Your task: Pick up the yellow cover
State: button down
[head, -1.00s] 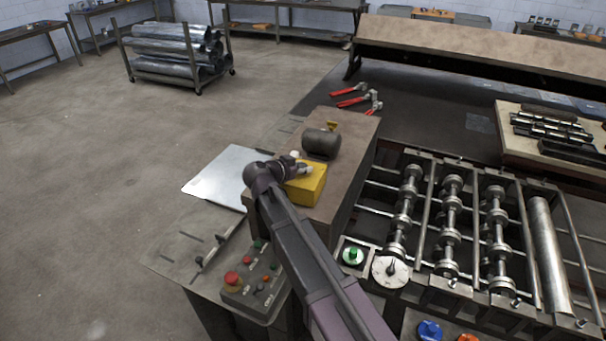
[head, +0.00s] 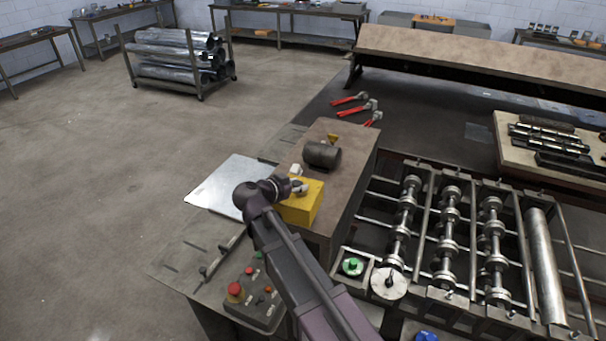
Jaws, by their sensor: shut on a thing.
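The yellow cover (head: 303,208) is a box-shaped piece at the front left corner of the brown machine housing (head: 342,182) in the head view. My gripper (head: 297,186) is at the top of the cover and shut on it. The wrist hides part of the cover's left side, and the fingers are small in the picture. I cannot tell whether the cover's underside is clear of the housing.
A dark cylindrical motor (head: 321,155) sits just behind the cover. A roller bed (head: 440,235) lies to the right. A metal sheet (head: 225,184) and a control box with red buttons (head: 252,292) are at left. Red-handled tools (head: 355,108) lie behind.

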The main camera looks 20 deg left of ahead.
aim_at(288, 206)
jog(key=s, duration=0.6)
jog(key=s+r, duration=0.1)
jog(key=s, duration=0.2)
jog(key=shift+s+d+p, duration=0.1)
jog(key=shift+d+p, duration=0.25)
jog(key=shift+d, duration=0.05)
jog(key=shift+f, duration=0.2)
